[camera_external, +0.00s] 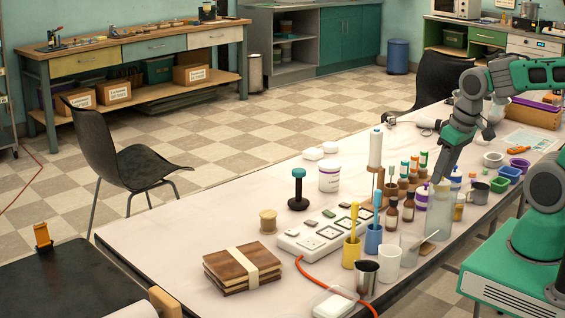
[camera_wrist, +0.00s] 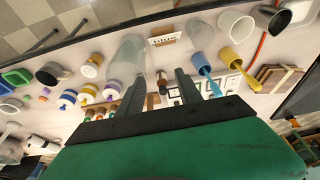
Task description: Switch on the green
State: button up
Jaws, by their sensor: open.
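A long white switch strip (camera_external: 323,238) lies on the table, with several square, dark-framed switches along it. One switch (camera_external: 346,223) near its far end seems to have a green frame; whether it is on is too small to tell. In the wrist view, the strip (camera_wrist: 228,82) lies right of my fingers, partly behind the cups and brushes.
Stacked wooden boards (camera_external: 243,268) lie left; an orange cable (camera_external: 318,283) runs in front.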

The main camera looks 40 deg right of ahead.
jog(key=shift+w, duration=0.1)
jog(key=shift+c, duration=0.8)
jog(key=w+r, duration=0.1)
jog(key=w, duration=0.1)
jog(key=w+a, duration=0.1)
jog(key=w, duration=0.1)
jog(key=w+r, duration=0.1)
jog(key=w, duration=0.1)
jog(key=shift+w+a+r, duration=0.15)
jog(key=shift+w+r, duration=0.15)
jog(key=c, duration=0.4)
jog(key=shift+g, duration=0.5)
jog(key=w, duration=0.2)
jog(key=w+a, duration=0.1)
jog(key=w, duration=0.2)
jog(key=w+a, duration=0.1)
jog(key=w, duration=0.2)
jog(key=shift+w+a+r, duration=0.1)
jog(key=shift+a+r, duration=0.05)
jog(key=shift+r, duration=0.2)
grip_shut()
jog(key=w+a+f, duration=0.2)
jog(key=w+a, duration=0.1)
jog(key=w, duration=0.3)
jog(key=w+a+f, duration=0.2)
jog(key=w, duration=0.4)
jog(key=shift+w+a+f+g, duration=0.2)
jog(key=shift+w+a+g, duration=0.2)
